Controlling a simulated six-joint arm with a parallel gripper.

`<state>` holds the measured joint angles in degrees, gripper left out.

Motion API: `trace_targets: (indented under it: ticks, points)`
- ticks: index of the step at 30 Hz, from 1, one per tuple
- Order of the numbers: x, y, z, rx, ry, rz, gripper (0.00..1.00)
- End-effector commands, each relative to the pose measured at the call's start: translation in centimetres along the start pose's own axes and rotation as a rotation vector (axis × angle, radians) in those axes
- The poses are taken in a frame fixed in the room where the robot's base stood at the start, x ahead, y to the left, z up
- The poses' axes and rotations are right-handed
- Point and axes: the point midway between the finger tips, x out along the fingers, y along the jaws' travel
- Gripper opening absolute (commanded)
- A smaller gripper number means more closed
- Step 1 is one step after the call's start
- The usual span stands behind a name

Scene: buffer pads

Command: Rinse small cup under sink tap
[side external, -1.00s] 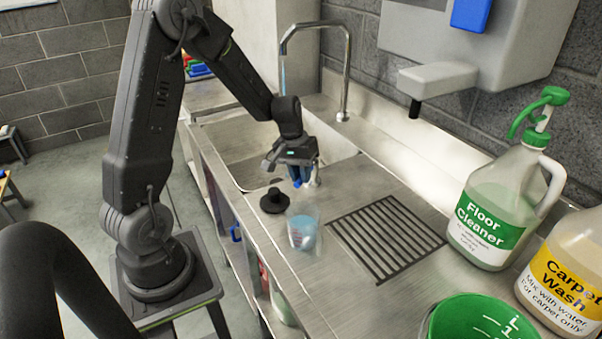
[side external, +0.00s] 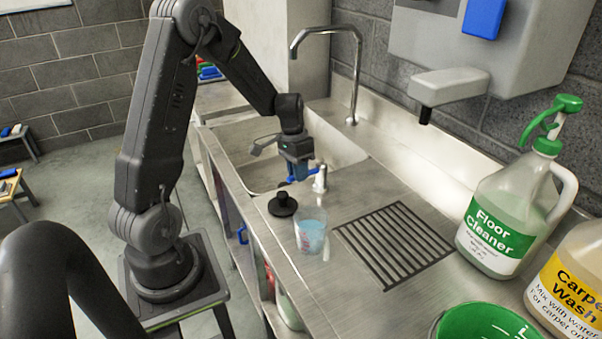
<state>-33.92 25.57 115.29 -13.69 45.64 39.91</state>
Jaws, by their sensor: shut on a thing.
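A small clear cup (side external: 310,238) with pale blue contents stands upright on the steel counter, in front of the sink. The curved tap spout (side external: 357,75) rises behind the sink basin (side external: 240,165), and no water shows under its mouth. My gripper (side external: 298,172) is low at the sink's near right corner, behind the cup and apart from it. It is shut on a blue lever (side external: 287,184) beside a short metal tap post (side external: 320,181). The fingertips are small and partly hidden, so the exact grip is unclear.
A slotted drain grid (side external: 395,246) lies to the right. Floor cleaner (side external: 500,215), carpet wash (side external: 580,275) and a green bucket (side external: 485,325) crowd the right side.

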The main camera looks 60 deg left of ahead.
Motion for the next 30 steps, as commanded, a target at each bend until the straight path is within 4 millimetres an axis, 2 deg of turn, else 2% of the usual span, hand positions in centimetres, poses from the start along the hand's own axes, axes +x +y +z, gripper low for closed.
trace_targets:
  ticks: [7, 20, 21, 28, 30]
  points:
    - [-0.19, -0.52, -0.12, 0.067, -0.01, -0.001, 0.0]
    - [-0.24, -0.63, -0.15, 0.083, -0.013, -0.003, 0.0]
    - [-0.24, -0.63, -0.15, 0.083, -0.013, -0.004, 0.19]
    - [-0.19, -0.61, -0.12, 0.08, -0.013, -0.002, 0.41]
    - [-0.17, -0.59, -0.1, 0.08, -0.014, -0.002, 0.43]
